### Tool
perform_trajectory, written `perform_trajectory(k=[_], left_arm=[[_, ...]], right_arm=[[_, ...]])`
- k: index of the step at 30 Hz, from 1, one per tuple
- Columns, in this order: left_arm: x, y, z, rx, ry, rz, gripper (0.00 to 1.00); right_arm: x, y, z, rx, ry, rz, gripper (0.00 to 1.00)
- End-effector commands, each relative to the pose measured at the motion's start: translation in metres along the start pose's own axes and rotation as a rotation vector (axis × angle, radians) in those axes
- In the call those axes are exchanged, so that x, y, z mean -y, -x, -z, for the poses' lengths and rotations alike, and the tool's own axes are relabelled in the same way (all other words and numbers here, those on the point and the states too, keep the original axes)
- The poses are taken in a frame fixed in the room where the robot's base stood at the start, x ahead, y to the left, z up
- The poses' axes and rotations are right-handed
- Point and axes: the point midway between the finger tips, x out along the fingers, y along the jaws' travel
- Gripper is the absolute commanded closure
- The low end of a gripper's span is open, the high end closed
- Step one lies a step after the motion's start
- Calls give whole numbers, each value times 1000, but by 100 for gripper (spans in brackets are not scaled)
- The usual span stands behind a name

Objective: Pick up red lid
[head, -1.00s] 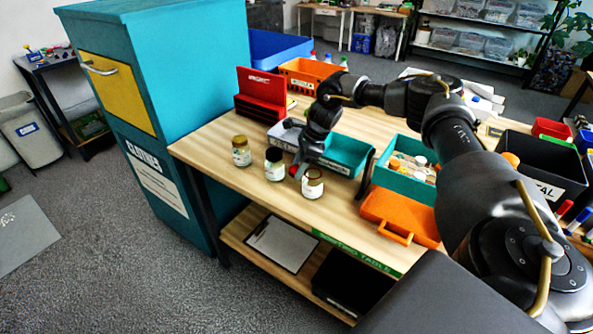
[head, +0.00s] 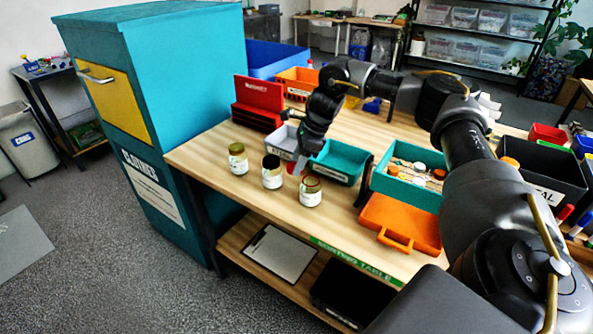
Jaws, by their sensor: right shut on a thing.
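My right gripper (head: 296,168) is above the table, just behind and left of the rightmost jar (head: 310,192). It is shut on the red lid (head: 291,168), of which only a small red bit shows at the fingertips. The rightmost jar stands upright, with a dark reddish rim and a top that looks open. To its left stand a jar with a black top (head: 272,172) and a jar with a yellow-green top (head: 238,158). My left gripper is out of view.
A teal bin (head: 340,162) and a grey bin (head: 283,141) stand behind the gripper. A red box (head: 258,105) is at the back left. A teal crate (head: 405,190) with small caps and an orange case (head: 400,220) are to the right. The table's front left is clear.

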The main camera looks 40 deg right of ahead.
Motion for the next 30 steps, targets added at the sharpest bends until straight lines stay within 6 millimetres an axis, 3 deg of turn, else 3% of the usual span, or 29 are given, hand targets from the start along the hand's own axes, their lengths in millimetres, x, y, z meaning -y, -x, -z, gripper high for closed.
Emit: perform_trajectory(k=[4, 18, 30], left_arm=[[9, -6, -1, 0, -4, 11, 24], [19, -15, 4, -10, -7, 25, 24], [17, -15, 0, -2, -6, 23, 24]], right_arm=[[-24, 26, -10, 2, 6, 4, 82], [-97, 58, -21, 0, 3, 2, 82], [-114, 64, -23, -1, -1, 1, 82]])
